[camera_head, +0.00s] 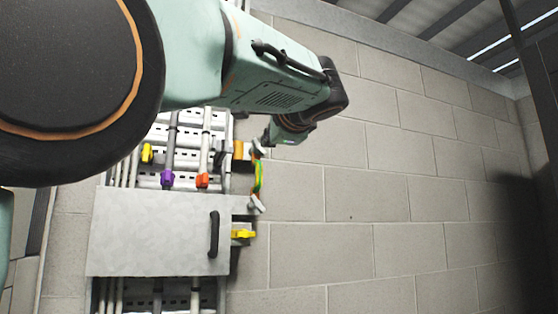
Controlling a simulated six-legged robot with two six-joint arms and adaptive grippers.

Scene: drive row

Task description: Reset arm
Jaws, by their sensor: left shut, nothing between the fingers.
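My left arm comes in from the left and crosses the upper part of the view. Its gripper (268,139) is at the end of the dark wrist, small and partly hidden, beside the right edge of the wall panel. It is shut and I see nothing held in it. A green and yellow strap (258,178) with grey ends hangs just below it; I cannot tell whether they touch. My right gripper is not in view.
The wall panel has a grey cover (150,232) with a black handle (214,234). Above it are a purple clip (167,178), an orange-red clip (202,180) and a yellow clip (147,153). A yellow lever (243,234) is right of the cover. The block wall (400,210) is bare.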

